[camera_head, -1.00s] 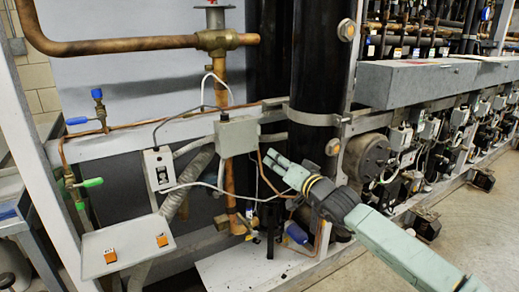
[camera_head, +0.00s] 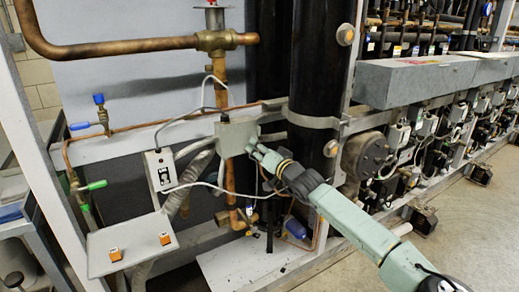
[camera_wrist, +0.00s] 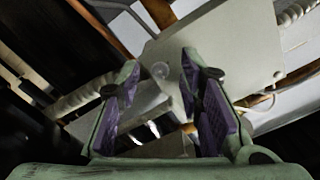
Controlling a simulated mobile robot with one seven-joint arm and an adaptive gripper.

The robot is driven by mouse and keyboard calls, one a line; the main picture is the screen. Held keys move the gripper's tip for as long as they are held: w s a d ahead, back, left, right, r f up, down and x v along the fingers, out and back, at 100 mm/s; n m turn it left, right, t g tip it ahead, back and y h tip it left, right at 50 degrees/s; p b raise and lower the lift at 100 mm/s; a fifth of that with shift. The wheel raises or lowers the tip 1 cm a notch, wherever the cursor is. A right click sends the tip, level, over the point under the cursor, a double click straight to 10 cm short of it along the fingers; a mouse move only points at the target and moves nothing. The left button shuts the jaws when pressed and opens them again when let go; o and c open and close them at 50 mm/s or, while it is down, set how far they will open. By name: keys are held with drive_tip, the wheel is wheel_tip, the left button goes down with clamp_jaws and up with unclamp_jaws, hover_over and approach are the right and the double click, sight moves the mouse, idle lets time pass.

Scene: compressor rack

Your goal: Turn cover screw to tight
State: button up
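The grey junction box (camera_head: 232,139) is fixed to the pale horizontal rail, with its front partly behind my gripper. My gripper (camera_head: 256,149) is close to the box's right side in the head view. In the wrist view, my gripper (camera_wrist: 160,76) is open, with purple pads apart and nothing held. The box's grey cover (camera_wrist: 220,48) fills the upper middle there. A smaller screw (camera_wrist: 278,75) sits near the cover's right edge.
A white switch box (camera_head: 160,170) and a grey tray (camera_head: 130,245) with two orange buttons are at left. Grey cables and a copper pipe (camera_head: 230,180) run around the junction box. A black vertical cylinder (camera_head: 312,90) stands to its right.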

clamp_jaws()
